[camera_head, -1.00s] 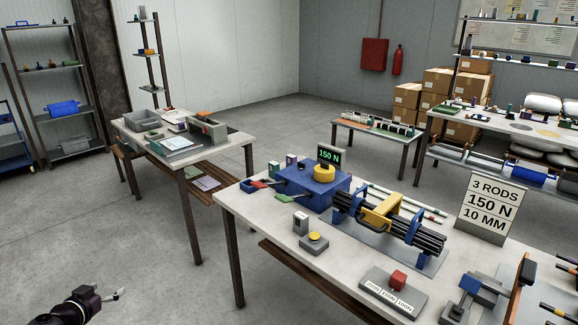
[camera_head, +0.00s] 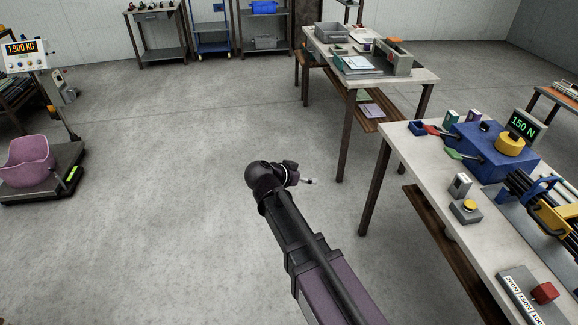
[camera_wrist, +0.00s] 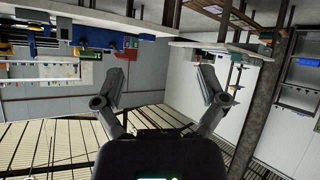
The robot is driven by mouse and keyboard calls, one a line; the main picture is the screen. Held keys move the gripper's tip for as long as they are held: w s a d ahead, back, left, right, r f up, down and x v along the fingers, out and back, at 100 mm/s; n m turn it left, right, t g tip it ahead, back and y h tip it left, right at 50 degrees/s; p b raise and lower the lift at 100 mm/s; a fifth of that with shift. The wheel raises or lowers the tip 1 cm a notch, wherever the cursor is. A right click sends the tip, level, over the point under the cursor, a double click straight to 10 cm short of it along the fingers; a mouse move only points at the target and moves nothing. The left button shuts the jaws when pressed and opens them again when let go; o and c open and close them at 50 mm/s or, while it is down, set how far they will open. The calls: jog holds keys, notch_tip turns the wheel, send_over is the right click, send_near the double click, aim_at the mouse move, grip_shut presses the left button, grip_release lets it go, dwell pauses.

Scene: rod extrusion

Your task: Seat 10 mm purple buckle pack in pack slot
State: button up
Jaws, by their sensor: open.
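My gripper (camera_head: 308,181) is at the end of my arm, over open floor, left of the near workbench. In the wrist view its two fingers (camera_wrist: 165,88) are spread wide with nothing between them. I cannot pick out the purple buckle pack for certain. I cannot identify the pack slot.
A second table (camera_head: 425,77) stands behind. A purple tub (camera_head: 30,160) sits on a floor scale at the left. The floor between is clear.

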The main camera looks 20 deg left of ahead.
jog(key=s+d+f+n+g+y+p, duration=0.15)
jog(key=d+g+p, duration=0.35)
jog(key=d, duration=1.6)
jog(key=s+d+r+n+g+y+p, duration=0.1)
jog(key=s+d+g+y, duration=0.1)
jog(key=s+d, duration=0.2)
jog(key=s+d+n+g+y+p, duration=0.1)
jog(key=s+d, duration=0.3)
jog(key=d, duration=0.6)
jog(key=shift+s+r+g+y+p, duration=0.15)
jog(key=shift+r+g+y+p, duration=0.25)
jog(key=shift+g+y+p, duration=0.4)
jog(key=shift+n, duration=0.25)
